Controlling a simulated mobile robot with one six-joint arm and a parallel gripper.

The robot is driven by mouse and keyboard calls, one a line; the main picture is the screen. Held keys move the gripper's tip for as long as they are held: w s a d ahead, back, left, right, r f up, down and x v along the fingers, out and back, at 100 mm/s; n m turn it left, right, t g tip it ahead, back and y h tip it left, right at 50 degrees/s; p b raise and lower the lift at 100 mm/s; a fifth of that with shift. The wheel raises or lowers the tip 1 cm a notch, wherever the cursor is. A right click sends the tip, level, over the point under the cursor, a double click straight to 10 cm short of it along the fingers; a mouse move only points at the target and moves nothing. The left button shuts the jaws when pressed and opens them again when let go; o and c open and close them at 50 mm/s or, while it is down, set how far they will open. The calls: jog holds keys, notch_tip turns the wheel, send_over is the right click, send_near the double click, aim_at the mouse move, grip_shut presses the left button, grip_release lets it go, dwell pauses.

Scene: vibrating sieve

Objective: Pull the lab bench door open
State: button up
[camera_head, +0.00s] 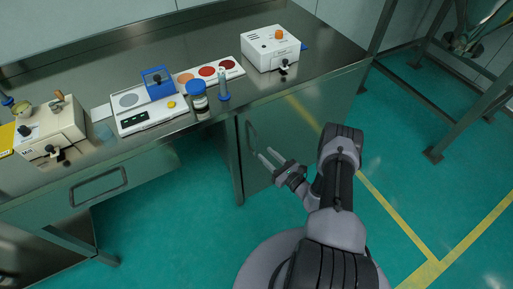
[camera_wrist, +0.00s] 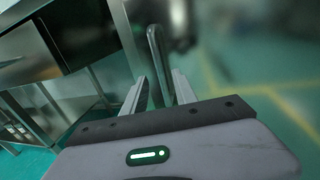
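The lab bench door (camera_head: 285,130) is a shiny metal panel under the right part of the bench, and it looks shut. Its upright bar handle (camera_head: 251,136) is near the door's left edge. My gripper (camera_head: 264,155) is in front of the door, just right of and below the handle in the head view. In the wrist view the handle (camera_wrist: 156,62) stands upright ahead, and its lower end shows between the two open fingers (camera_wrist: 158,90). I cannot tell whether the fingers touch it. Nothing is held.
The metal bench top (camera_head: 150,57) carries a scale (camera_head: 148,116), a blue-lidded jar (camera_head: 199,97), a white box device (camera_head: 270,48) and another machine (camera_head: 50,128). A drawer (camera_head: 98,184) is at left. A green frame (camera_head: 420,95) stands right. Green floor (camera_head: 400,180) is free between.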

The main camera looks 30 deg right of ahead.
jog(key=b, duration=0.2)
send_over(256, 155)
jog(key=shift+w+d, duration=0.2)
jog(key=shift+w, duration=0.15)
grip_shut()
jog(key=shift+s, duration=0.1)
dwell(1.0)
